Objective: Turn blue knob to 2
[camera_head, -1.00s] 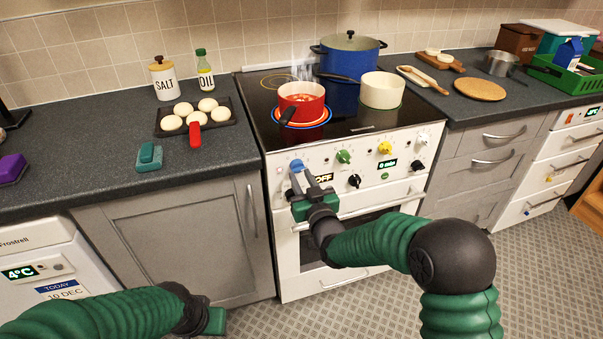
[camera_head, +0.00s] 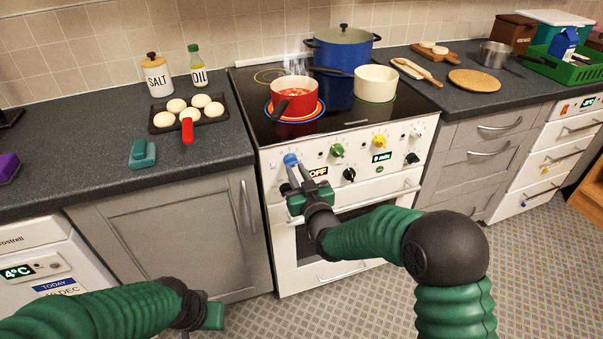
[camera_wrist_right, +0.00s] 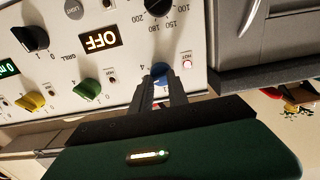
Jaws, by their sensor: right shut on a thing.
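The blue knob (camera_head: 290,159) is at the left end of the white cooker's front panel, beside a display reading OFF (camera_head: 318,172). My right gripper (camera_head: 291,170) is in front of the panel with its fingers shut on the blue knob. In the right wrist view the blue knob (camera_wrist_right: 160,71) shows between the fingertips (camera_wrist_right: 160,82), with dial marks 4 and 1 near it. The fingers hide part of the knob, so its exact setting cannot be read. My left gripper (camera_head: 212,315) is low at the left, in front of the cabinet, its fingers not clear.
Green (camera_head: 337,151), yellow (camera_head: 380,142) and black knobs (camera_head: 349,174) sit on the same panel. A red pan (camera_head: 295,103) stands on a glowing hob ring, with a cream pan (camera_head: 375,84) and blue pot (camera_head: 343,50) nearby. A red-handled tray of buns (camera_head: 160,122) is on the left counter.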

